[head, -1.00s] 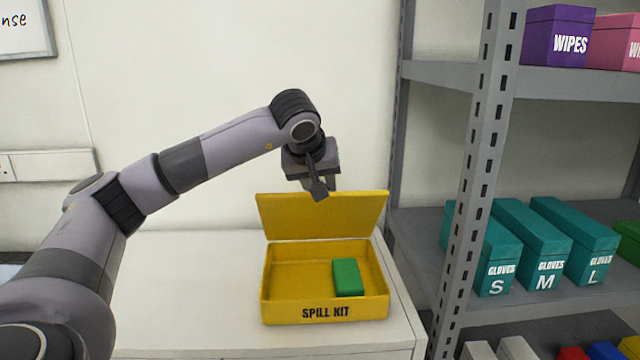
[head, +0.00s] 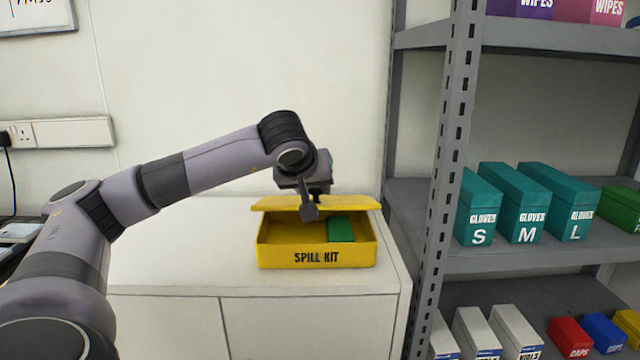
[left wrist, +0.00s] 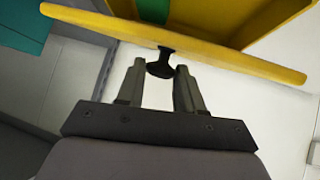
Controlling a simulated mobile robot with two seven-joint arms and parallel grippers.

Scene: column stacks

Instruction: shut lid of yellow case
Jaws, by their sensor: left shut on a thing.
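The yellow case (head: 275,257), marked SPILL KIT, sits on the white cabinet. Its yellow lid (head: 352,202) is hinged at the back and partly lowered, with a gap above the open front. A green block (head: 340,229) lies inside at the right. My left gripper (head: 314,192) is at the lid. In the left wrist view its two fingers (left wrist: 160,72) are shut on the lid's small black knob (left wrist: 160,67), at the edge of the yellow lid (left wrist: 225,58). In the head view the knob is hidden. My right gripper is not in view.
A grey metal shelf unit (head: 455,130) stands close to the right of the cabinet (head: 180,262), with teal glove boxes (head: 520,215) and other boxes on it. The cabinet top left of the case is clear. A plain wall is behind.

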